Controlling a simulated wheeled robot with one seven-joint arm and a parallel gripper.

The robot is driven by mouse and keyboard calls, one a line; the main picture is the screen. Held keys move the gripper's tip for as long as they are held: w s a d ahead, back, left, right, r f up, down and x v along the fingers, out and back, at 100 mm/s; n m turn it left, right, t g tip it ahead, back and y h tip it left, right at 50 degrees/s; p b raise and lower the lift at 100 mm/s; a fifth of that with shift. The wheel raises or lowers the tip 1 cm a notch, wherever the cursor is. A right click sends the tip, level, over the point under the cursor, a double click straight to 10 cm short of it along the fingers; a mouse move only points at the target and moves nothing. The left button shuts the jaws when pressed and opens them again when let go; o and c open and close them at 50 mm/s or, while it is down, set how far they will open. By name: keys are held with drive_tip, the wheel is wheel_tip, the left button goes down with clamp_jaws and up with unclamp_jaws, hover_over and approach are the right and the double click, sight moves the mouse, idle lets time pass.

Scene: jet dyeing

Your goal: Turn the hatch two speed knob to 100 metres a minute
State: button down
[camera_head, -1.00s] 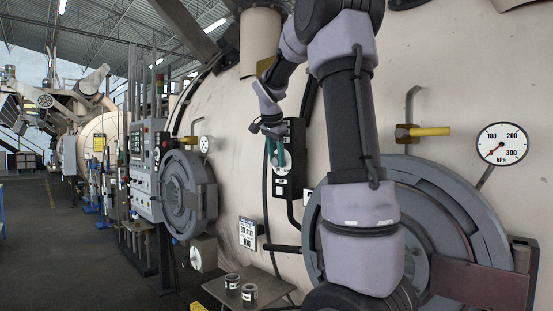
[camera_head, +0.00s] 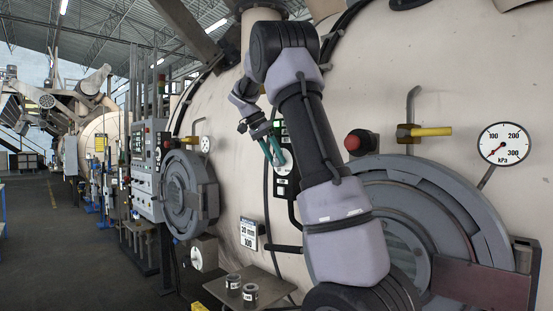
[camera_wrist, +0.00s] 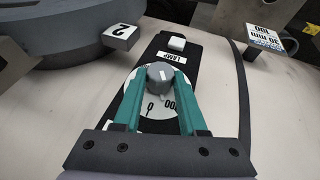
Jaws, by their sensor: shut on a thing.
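The speed knob (camera_wrist: 160,77) is a grey round knob with a pale pointer line, set on a white dial (camera_wrist: 144,82) on a black control box. In the wrist view my gripper (camera_wrist: 160,90) has its two teal fingers around the knob, shut on it. The dial shows a 0 and part of a number ending in zeros near the fingers; the fingers hide the rest of the scale. A tag marked 2 (camera_wrist: 122,31) stands by a grey round hatch (camera_wrist: 70,25). In the head view my gripper (camera_head: 276,160) is at the dial (camera_head: 283,160) on the box (camera_head: 281,185).
A lamp button labelled LAMP (camera_wrist: 177,43) sits on the same box. A small table (camera_head: 225,293) with two dark canisters stands below. A red knob (camera_head: 361,141), a yellow-handled valve (camera_head: 424,132) and a kPa gauge (camera_head: 503,144) are at right.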

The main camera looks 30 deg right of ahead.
drive_tip(key=shift+w+a+f+n+g+h, duration=0.1)
drive_tip(key=shift+w+n+g+h, duration=0.15)
drive_tip(key=shift+g, duration=0.45)
drive_tip(key=shift+w+n+g+h, duration=0.15)
drive_tip(key=shift+g+h, duration=0.2)
drive_tip(key=shift+g, duration=0.35)
drive_tip(key=shift+s, duration=0.1)
drive_tip(key=shift+c, duration=2.3)
unclamp_jaws()
drive_tip(key=v, duration=1)
drive_tip(key=shift+w+a+r, duration=0.2)
drive_tip(key=shift+w+a, duration=0.05)
